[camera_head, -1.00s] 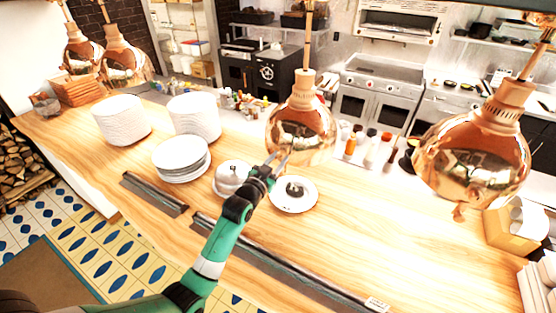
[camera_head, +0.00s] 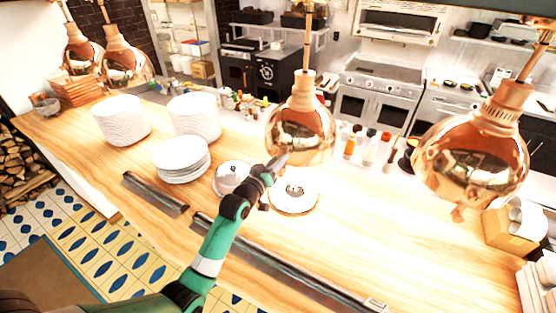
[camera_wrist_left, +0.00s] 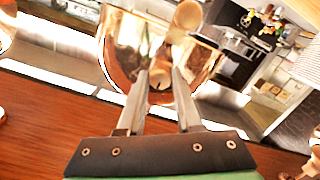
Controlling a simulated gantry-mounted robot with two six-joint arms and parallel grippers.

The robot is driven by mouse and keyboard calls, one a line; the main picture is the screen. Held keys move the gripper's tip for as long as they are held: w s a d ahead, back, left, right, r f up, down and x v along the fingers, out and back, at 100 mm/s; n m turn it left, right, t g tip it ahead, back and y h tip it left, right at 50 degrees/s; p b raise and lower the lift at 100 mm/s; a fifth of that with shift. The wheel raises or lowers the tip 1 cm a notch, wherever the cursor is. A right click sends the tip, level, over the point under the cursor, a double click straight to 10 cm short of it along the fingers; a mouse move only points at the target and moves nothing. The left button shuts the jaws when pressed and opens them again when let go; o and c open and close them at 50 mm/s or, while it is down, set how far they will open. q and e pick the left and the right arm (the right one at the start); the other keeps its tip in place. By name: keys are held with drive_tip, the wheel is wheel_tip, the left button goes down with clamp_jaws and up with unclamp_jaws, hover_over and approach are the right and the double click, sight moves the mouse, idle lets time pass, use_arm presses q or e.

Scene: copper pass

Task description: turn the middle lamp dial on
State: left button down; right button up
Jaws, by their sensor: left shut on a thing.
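The middle copper lamp (camera_head: 303,125) hangs over the counter, and its shade fills the upper middle of the left wrist view (camera_wrist_left: 125,55). A small round copper dial (camera_wrist_left: 160,76) sits on the shade's near side. My left gripper (camera_head: 283,159) is at the lower front of this lamp. In the left wrist view, its two fingers (camera_wrist_left: 161,74) are shut on the dial, one on each side. In the head view the dial is hidden by the fingers. My right gripper is not in view.
A plate with food (camera_head: 293,204) lies below the lamp, beside a covered plate (camera_head: 231,178). Stacked plates (camera_head: 181,158) stand to the left. Another copper lamp (camera_head: 470,160) hangs at right.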

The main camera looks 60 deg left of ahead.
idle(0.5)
use_arm(q)
drive_tip(key=c, duration=0.6)
unclamp_jaws()
drive_tip(key=shift+s, duration=0.1)
drive_tip(key=v, duration=1.1)
drive_tip(key=shift+s+d, duration=0.2)
